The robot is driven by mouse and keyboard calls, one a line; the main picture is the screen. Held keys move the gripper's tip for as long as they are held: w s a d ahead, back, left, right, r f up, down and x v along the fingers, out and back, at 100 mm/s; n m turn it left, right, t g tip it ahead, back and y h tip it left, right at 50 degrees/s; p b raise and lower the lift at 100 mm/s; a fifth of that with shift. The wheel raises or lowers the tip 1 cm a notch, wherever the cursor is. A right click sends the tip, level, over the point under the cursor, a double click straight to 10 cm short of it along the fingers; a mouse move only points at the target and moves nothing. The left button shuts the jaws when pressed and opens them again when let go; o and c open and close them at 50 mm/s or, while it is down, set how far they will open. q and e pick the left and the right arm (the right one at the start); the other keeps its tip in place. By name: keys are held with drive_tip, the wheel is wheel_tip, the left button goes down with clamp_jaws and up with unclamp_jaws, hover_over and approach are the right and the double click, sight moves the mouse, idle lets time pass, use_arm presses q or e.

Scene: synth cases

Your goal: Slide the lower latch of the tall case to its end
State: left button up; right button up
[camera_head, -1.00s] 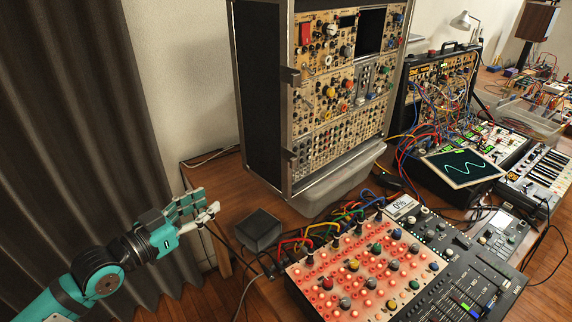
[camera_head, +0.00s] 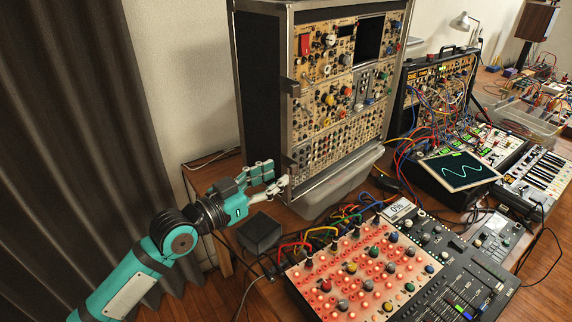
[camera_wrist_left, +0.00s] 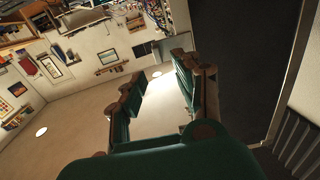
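The tall case (camera_head: 262,95) stands upright at the back of the table, its black side facing left and its panel of knobs facing right. An upper latch (camera_head: 290,85) and a lower latch (camera_head: 290,154) sit on its front left edge; the lower one is small and dark, and its exact position is hard to make out. My left gripper (camera_head: 277,175) is just below the lower latch, close to the case's lower corner. In the left wrist view its fingers (camera_wrist_left: 160,92) are apart with nothing between them, beside the dark case side. My right gripper is not in view.
A dark box (camera_head: 259,232) lies below the gripper. A lit red panel (camera_head: 350,270) with cables and a mixer (camera_head: 460,275) fill the front. A curtain (camera_head: 70,140) hangs at the left.

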sight(290, 167)
use_arm(q)
drive_tip(key=shift+x, duration=2.1)
drive_tip(key=shift+c, duration=0.3)
clamp_jaws()
